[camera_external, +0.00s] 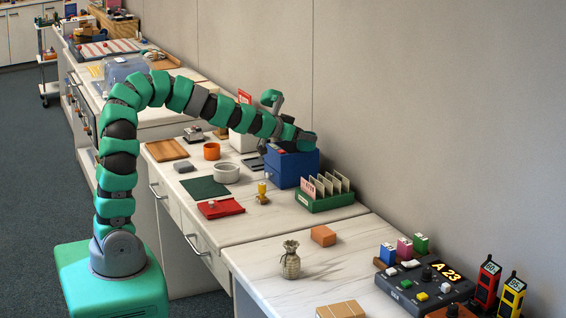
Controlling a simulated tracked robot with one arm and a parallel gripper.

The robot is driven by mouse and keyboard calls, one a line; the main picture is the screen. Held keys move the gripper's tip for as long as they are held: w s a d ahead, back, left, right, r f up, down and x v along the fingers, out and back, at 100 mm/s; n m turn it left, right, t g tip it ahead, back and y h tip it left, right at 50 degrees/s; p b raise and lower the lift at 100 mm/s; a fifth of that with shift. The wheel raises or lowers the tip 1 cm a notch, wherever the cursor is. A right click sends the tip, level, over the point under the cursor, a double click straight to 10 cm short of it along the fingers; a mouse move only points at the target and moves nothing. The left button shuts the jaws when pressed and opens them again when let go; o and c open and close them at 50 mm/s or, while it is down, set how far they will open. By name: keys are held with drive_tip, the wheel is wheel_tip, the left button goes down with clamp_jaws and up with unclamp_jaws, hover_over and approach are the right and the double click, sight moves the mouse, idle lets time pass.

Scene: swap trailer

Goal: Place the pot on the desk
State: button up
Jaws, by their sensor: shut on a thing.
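My gripper (298,137) is at the end of the green and black arm, low over the top of a blue box (291,168) on the desk (272,220). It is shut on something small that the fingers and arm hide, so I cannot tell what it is. Two round vessels that could be called a pot stand on the desk, left of and apart from my gripper: a pale grey one (227,175) and a smaller orange one (212,152). Both are upright.
A green file holder (325,200) with cards stands right of the blue box. A red tray (220,209), dark green mat (205,187) and small yellow-topped item (262,192) lie in front. A tied sack (290,261) and orange block (323,236) stand on the nearer desk section.

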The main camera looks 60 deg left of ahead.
drive_tip(key=a+n+y, duration=0.1)
drive_tip(key=a, duration=0.2)
drive_tip(key=a+r+n+y+p, duration=0.1)
drive_tip(key=a, duration=0.3)
drive_tip(key=a+r+n+g+y, duration=0.1)
drive_tip(key=a+y, duration=0.1)
drive_tip(key=a, duration=0.2)
drive_tip(key=shift+w+a+p, duration=0.15)
drive_tip(key=shift+w+p, duration=0.05)
drive_tip(key=shift+p, duration=0.1)
drive_tip(key=s+a+f+n+g+y+p, duration=0.1)
drive_tip(key=s+a+n+g+y, duration=0.15)
drive_tip(key=a, duration=0.55)
drive_tip(key=s+a+f+n+g+y+p, duration=0.1)
drive_tip(key=a+n+y, duration=0.15)
drive_tip(key=a, duration=0.55)
drive_tip(key=s+a+f+n+g+y+p, duration=0.1)
drive_tip(key=s+a+f+n+g+y, duration=0.1)
drive_tip(key=s+a+n+g, duration=0.6)
drive_tip(key=s+a+g+y, duration=0.1)
drive_tip(key=s+a, duration=0.5)
drive_tip(key=a, duration=0.3)
drive_tip(key=shift+f+n+p, duration=0.3)
drive_tip(key=shift+f+p, duration=0.05)
drive_tip(key=shift+p, duration=0.05)
drive_tip(key=shift+s+a+f, duration=0.1)
drive_tip(key=shift+f, duration=0.05)
wheel_tip(320, 180, down, 10)
drive_tip(key=b, duration=0.3)
